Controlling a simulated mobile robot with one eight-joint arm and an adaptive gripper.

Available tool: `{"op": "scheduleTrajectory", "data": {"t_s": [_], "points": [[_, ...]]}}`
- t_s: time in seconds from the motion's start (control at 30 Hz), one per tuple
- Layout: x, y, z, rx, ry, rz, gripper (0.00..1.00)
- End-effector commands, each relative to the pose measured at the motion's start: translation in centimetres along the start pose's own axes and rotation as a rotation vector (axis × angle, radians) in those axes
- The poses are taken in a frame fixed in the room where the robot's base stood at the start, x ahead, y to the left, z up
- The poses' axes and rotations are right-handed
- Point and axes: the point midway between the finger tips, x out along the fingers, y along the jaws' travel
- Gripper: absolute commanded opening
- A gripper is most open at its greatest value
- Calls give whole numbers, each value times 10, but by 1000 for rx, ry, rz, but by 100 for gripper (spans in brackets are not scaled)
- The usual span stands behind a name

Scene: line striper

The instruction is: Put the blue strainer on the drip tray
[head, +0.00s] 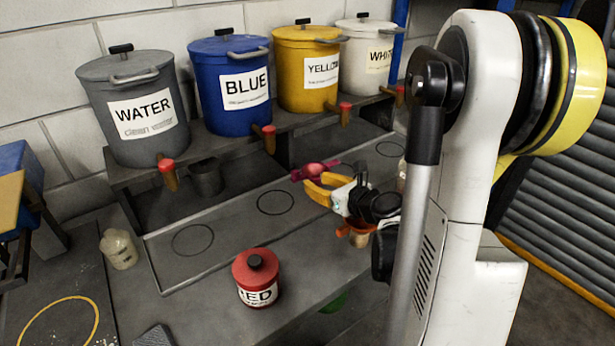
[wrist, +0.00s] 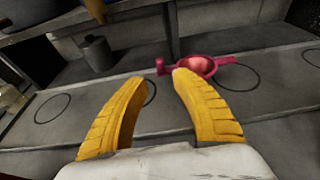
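I see no blue strainer in either view. A pink-red strainer (head: 314,171) lies over the far part of the grey drip tray (head: 234,226), just past my gripper (head: 318,185). In the wrist view the strainer (wrist: 203,66) sits beyond the right fingertip, with its handle to the right. My gripper (wrist: 160,76) has its two yellow fingers spread apart, with nothing between them. The drip tray (wrist: 65,128) bears dark ring outlines along its length. An orange bowl-like thing (head: 355,228) shows beside my arm and is partly hidden by it.
Buckets labelled WATER (head: 135,105), BLUE (head: 228,85), YELLOW (head: 305,68) and WHITE (head: 366,55) stand on a raised shelf with red-tipped taps. A red lidded pot (head: 257,282) stands on the front bench. A pale jar (head: 120,250) stands at the left.

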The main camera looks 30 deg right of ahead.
Motion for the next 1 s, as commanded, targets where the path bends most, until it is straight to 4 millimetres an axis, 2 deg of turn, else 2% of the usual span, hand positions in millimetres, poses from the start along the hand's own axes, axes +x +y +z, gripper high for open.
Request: {"op": "scheduleTrajectory", "data": {"t_s": [0.13,0.23,0.37,0.5,0.6,0.7,0.8,0.9,1.0], "points": [[-5,14,4,-98,25,23,32],[-6,47,10,-342,82,85,32],[-22,110,15,-889,170,239,32],[-58,167,14,-1524,203,444,32],[-91,196,8,-1969,186,602,32],[-124,212,2,-2360,143,749,32],[-149,218,-2,-2658,92,869,32],[-165,219,-5,-2850,52,949,32],[-173,218,-6,-2942,31,990,32]]}}
